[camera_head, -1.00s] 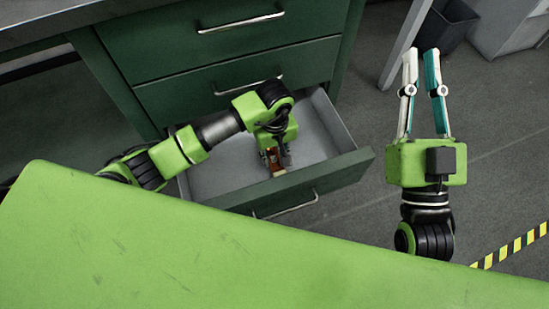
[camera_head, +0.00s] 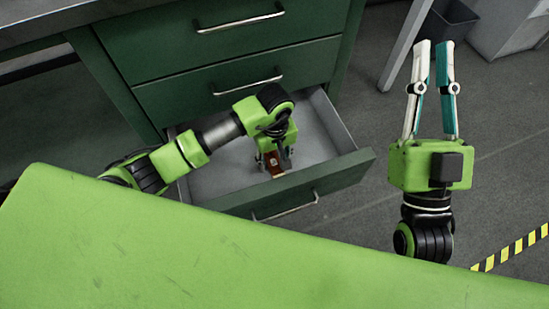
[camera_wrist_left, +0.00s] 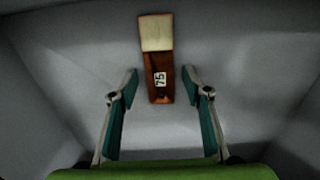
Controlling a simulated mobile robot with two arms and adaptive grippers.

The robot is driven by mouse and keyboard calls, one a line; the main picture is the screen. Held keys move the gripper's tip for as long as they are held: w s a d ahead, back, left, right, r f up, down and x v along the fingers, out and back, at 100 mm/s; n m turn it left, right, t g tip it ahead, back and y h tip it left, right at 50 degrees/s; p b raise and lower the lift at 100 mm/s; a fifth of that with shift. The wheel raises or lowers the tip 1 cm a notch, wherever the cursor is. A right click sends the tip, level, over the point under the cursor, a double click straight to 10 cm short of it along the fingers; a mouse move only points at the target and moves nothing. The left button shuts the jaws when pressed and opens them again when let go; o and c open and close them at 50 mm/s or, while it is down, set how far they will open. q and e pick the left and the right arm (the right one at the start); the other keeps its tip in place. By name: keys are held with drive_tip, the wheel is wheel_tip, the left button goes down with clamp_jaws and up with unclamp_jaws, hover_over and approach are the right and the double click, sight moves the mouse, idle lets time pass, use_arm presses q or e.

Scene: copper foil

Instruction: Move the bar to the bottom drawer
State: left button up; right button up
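The bar (camera_head: 274,164) is reddish brown with a pale block at one end and a white "75" label; in the left wrist view the bar (camera_wrist_left: 158,75) lies on the grey drawer floor. The open bottom drawer (camera_head: 315,149) of the green cabinet surrounds it. My left gripper (camera_head: 275,165) is down inside this drawer over the bar. In the left wrist view my left gripper (camera_wrist_left: 160,80) is open, with a gap between each fingertip and the bar's lower end. My right gripper (camera_head: 434,47) is open and empty, outside the drawer to the right.
Two closed drawers sit above the open one, the nearer with a metal handle (camera_head: 248,85). A green surface (camera_head: 200,250) fills the foreground. A dark bin (camera_head: 448,24) and a grey leg (camera_head: 405,48) stand at the upper right.

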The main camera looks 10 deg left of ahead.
sight(275, 164)
use_arm(q)
drive_tip(key=shift+r, duration=0.1)
wheel_tip(275, 164, up, 5)
drive_tip(key=shift+r+p, duration=0.1)
drive_tip(key=shift+p, duration=0.95)
wheel_tip(275, 164, up, 7)
drive_tip(key=p, duration=0.2)
use_arm(e)
wheel_tip(275, 164, down, 19)
drive_tip(key=w+d+g+h, duration=0.2)
drive_tip(key=g+h, duration=0.1)
drive_tip(key=g, duration=0.7)
drive_tip(key=shift+w+g+h, duration=0.2)
drive_tip(key=shift+g+h, duration=0.1)
drive_tip(key=shift+f, duration=0.1)
